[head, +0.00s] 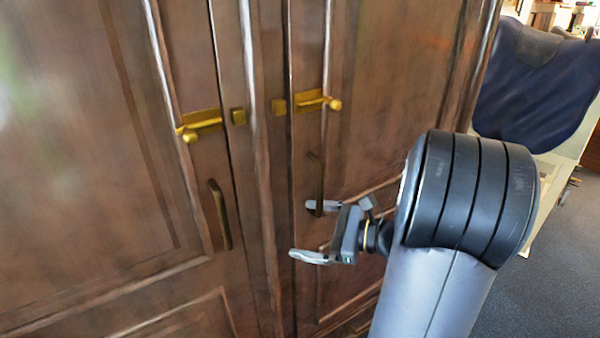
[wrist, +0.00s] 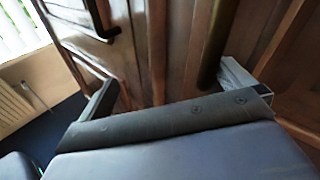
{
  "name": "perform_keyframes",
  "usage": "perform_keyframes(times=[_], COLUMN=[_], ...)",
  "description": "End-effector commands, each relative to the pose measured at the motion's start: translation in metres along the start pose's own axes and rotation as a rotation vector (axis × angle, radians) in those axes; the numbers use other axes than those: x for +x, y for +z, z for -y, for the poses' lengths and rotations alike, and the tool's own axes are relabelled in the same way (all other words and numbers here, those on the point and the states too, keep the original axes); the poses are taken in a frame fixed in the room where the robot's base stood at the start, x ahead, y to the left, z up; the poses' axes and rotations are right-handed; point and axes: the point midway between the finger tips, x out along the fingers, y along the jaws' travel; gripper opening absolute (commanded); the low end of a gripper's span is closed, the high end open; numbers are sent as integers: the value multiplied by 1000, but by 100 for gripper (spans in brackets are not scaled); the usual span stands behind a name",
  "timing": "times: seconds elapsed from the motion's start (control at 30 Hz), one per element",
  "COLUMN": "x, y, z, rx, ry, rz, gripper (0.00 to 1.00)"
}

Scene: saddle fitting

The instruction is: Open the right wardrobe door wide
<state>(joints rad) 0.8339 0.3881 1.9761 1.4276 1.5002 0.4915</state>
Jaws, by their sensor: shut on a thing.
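The right wardrobe door (head: 375,80) is dark brown wood and looks closed or nearly so. Its dark bar handle (head: 316,180) stands upright near its left edge. My gripper (head: 315,232) is at the lower end of this handle, one finger beside it, the other lower and nearer. I take it as shut on the handle, though the fingers look well apart. In the wrist view, a dark bar (wrist: 217,42), apparently this handle, runs to the right finger.
A chair with a dark blue cover (head: 535,90) stands at the right. Carpet (head: 540,290) in front of it is clear.

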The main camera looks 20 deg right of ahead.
Motion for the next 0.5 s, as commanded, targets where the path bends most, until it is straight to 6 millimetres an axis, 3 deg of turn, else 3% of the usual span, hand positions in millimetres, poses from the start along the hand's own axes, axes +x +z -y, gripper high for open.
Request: perform_keyframes(times=[0.03,0.17,0.3,0.5], x=[-113,-86,-64,-61], y=[-85,-59,-31,7], z=[-175,-159,-127,-64], rx=[-35,46,131,239], ry=[996,754,466,47], rz=[-491,-381,-265,-106], gripper=[73,73,73,73])
